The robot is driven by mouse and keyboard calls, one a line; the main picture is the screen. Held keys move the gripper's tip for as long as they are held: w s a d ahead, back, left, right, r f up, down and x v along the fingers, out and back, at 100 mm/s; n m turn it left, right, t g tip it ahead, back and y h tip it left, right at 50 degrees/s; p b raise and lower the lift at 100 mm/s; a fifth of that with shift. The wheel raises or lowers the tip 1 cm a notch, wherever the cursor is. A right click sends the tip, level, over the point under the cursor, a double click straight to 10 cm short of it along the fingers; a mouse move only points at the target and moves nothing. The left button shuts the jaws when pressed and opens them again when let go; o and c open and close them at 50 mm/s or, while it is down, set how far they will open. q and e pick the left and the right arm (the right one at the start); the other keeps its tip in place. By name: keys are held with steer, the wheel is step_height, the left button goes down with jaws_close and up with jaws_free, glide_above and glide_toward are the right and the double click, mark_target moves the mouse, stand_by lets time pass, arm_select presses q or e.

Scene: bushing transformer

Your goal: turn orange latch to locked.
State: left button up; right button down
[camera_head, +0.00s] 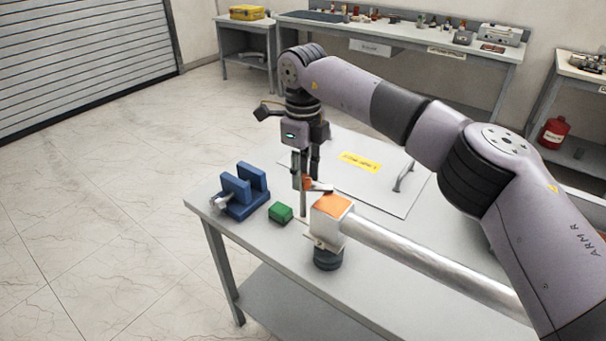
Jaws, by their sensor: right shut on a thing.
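The orange latch (332,204) sits on top of a pale box-shaped fitting at the end of a silver tube. A small grey lever with an orange end reaches from the fitting to my right gripper. My right gripper (305,183) points down beside the fitting, and its fingers are shut around the lever's orange end. The fingers partly hide that end, and I cannot read any locked or unlocked mark. My left gripper is not in view.
The silver tube (430,265) slants to the lower right. A green block (280,212) and a blue vise (240,192) stand on the grey table's left end. Behind my gripper lies a panel with a yellow label (360,162) and a handle (404,177).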

steer(key=m+b, duration=0.1)
steer(key=m, duration=0.5)
steer(key=shift+w+r, duration=0.1)
steer(key=shift+m, duration=0.3)
stand_by(0.3)
steer(key=c, duration=1.2)
jaws_free()
step_height(320, 180, up, 12)
steer(key=shift+f, duration=0.1)
